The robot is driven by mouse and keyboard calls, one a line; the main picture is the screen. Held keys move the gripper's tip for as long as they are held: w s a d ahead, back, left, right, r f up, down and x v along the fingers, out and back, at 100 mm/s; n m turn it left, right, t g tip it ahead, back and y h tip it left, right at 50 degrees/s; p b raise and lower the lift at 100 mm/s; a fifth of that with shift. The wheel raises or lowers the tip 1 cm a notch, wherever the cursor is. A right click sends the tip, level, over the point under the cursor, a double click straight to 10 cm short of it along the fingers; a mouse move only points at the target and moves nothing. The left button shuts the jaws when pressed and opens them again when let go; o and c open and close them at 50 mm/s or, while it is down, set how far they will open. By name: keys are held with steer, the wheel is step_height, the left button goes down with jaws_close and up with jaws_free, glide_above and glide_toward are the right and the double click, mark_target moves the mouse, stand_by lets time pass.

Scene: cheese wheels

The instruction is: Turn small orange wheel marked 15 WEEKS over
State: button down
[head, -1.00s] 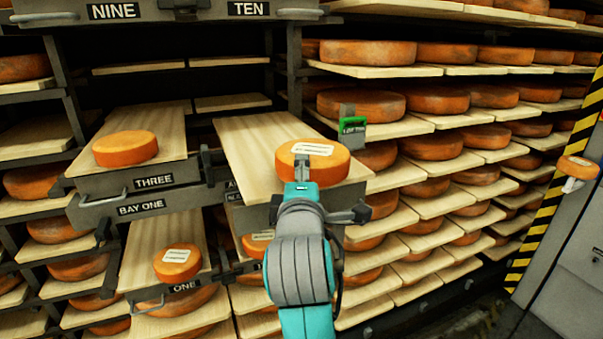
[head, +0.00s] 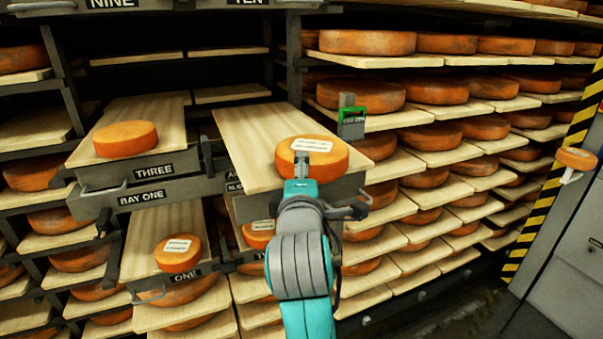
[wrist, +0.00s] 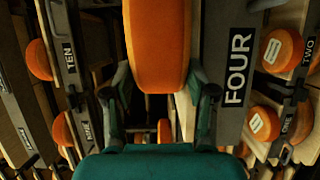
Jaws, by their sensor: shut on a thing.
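A small orange cheese wheel (head: 311,158) with a white label on top is at the front end of the right-hand pulled-out board (head: 250,130). The label's print is too small to read. My gripper (head: 300,172) is shut on the front of this wheel. In the wrist view the wheel (wrist: 158,45) sits between the two fingers of my gripper (wrist: 160,90), beside the FOUR plate (wrist: 237,55). The wheel looks flat, label up; I cannot tell whether it touches the board.
A plain orange wheel (head: 125,139) lies on board THREE. A labelled wheel (head: 178,252) lies on board ONE, and another labelled wheel (head: 258,234) sits lower, left of my arm. A green tag (head: 352,123) stands right of the held wheel. Racks of large wheels fill the right.

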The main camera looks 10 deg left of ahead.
steer(key=shift+c, duration=1.3)
jaws_free()
steer(key=s+d, duration=0.2)
steer(key=s, duration=1)
steer(key=s+d+f+m+g, duration=0.1)
steer(key=s+d+f+m, duration=0.15)
steer(key=d+f, duration=0.45)
steer(key=s+d+f+m, duration=0.2)
steer(key=s+d+f, duration=0.2)
steer(key=f, duration=0.8)
steer(key=s+d+f+m+g, duration=0.1)
steer(key=s+d+f+m, duration=0.15)
steer(key=d+f, duration=0.45)
steer(key=s+d+f+m+h, duration=0.1)
steer(key=s+d+f+m, duration=0.15)
steer(key=s+f, duration=0.35)
steer(key=s+d+f+m, duration=0.2)
steer(key=s+f+m, duration=0.1)
steer(key=s, duration=0.4)
steer(key=s+d+m+h, duration=0.1)
steer(key=s+m, duration=0.3)
steer(key=s, duration=0.4)
steer(key=s+d+m+h, duration=0.1)
steer(key=s+d+m, duration=0.2)
steer(key=s, duration=0.5)
steer(key=shift+d+r+m+g, duration=0.15)
steer(key=shift+d+m+g, duration=0.2)
steer(key=shift+d+g, duration=0.05)
